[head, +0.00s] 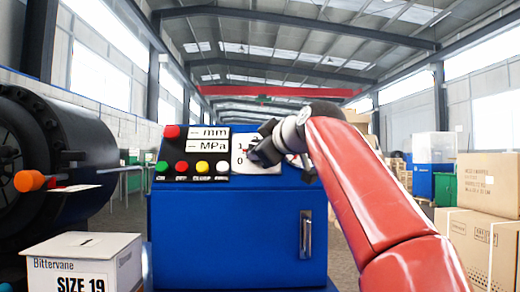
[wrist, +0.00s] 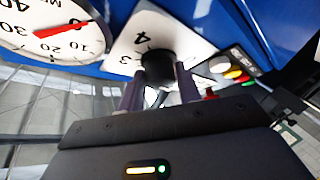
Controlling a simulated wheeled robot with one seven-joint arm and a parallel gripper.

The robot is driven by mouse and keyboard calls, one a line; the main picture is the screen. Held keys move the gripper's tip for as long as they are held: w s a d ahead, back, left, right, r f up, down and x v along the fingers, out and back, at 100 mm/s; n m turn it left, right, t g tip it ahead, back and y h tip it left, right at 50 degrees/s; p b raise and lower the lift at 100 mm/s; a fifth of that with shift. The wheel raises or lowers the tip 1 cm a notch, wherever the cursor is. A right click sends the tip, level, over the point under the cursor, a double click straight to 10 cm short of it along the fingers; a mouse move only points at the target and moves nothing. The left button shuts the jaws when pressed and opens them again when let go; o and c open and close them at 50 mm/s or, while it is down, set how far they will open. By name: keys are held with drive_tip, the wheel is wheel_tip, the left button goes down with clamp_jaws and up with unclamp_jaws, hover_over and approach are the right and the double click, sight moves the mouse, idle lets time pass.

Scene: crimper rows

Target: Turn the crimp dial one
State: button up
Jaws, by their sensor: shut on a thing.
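The crimp dial is a black round knob (wrist: 157,62) on a white numbered plate (wrist: 118,58), where a 4 and a 3 can be read in the wrist view. My gripper (wrist: 160,84) has one finger on each side of the knob and is shut on it. In the head view my gripper (head: 262,152) is in front of the white dial plate (head: 239,168) on the blue machine and hides the knob and most of the numbers. The knob's pointer cannot be made out.
A round gauge (wrist: 52,28) with a red needle is beside the dial plate. Coloured buttons (head: 201,167) and mm and MPa displays (head: 207,139) are left of the dial. A SIZE 19 box (head: 84,262) stands at lower left, cardboard boxes (head: 490,185) at right.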

drive_tip(key=shift+w+d+r+n+g+y, duration=0.1)
drive_tip(key=shift+n+g+y, duration=0.15)
drive_tip(key=shift+n, duration=0.35)
drive_tip(key=shift+r+n+g+y, duration=0.15)
drive_tip(key=shift+n+g, duration=0.2)
drive_tip(key=shift+n, duration=0.25)
drive_tip(key=shift+f+n, duration=0.1)
drive_tip(key=shift+n, duration=0.4)
drive_tip(key=o, duration=1)
drive_tip(key=shift+g, duration=0.3)
drive_tip(key=shift+c, duration=0.2)
drive_tip(key=b+v, duration=0.1)
drive_tip(key=v, duration=0.6)
drive_tip(key=shift+s+d, duration=0.25)
drive_tip(key=shift+s, duration=0.1)
